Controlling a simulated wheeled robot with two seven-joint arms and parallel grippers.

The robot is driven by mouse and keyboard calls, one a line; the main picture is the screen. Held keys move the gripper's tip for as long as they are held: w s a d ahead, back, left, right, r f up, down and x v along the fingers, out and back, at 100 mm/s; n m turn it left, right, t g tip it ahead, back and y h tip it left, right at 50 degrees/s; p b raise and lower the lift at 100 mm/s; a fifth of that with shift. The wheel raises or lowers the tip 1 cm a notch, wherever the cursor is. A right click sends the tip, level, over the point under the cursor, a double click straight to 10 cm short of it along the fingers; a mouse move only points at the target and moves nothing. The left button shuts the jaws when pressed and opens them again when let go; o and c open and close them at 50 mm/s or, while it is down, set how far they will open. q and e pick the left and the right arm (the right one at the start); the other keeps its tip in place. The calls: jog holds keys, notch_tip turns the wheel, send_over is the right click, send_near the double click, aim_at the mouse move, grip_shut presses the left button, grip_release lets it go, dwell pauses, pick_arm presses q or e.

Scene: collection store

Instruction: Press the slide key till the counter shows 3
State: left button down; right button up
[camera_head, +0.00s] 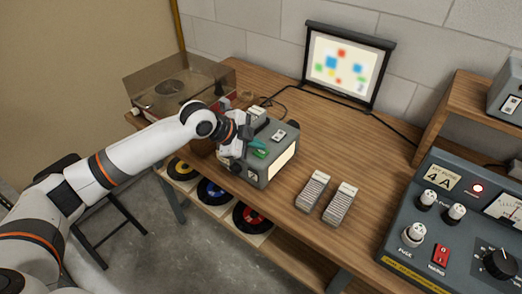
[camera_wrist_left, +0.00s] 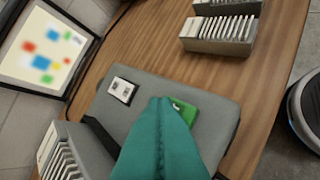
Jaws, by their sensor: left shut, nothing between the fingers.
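The slide projector (camera_head: 284,160) is a grey box on the wooden bench. Its green key (camera_head: 260,153) is on the top, and it also shows in the wrist view (camera_wrist_left: 184,110), partly covered by my fingers. My left gripper (camera_head: 257,143) is shut and empty, its teal fingertips right at the key; I cannot tell whether they touch it. In the wrist view the shut fingers (camera_wrist_left: 160,105) reach over the projector top. A small white plate with dark marks (camera_wrist_left: 122,90) is on the projector; its marks are unreadable. The screen (camera_head: 342,66) shows blurred coloured patches. My right gripper is out of view.
Two slide trays (camera_head: 312,190) (camera_head: 341,203) stand right of the projector. A control panel (camera_head: 455,220) with a red lamp is at the right. A record player with a clear cover (camera_head: 180,85) is at the back left. Bench between trays and screen is clear.

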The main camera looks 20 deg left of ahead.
aim_at(257, 153)
pick_arm(q)
jog(key=shift+f, duration=0.55)
dwell(0.9)
jog(key=shift+r+p, duration=0.85)
jog(key=shift+r, duration=0.05)
notch_tip(257, 153, up, 5)
jog(key=p, duration=0.5)
dwell(0.5)
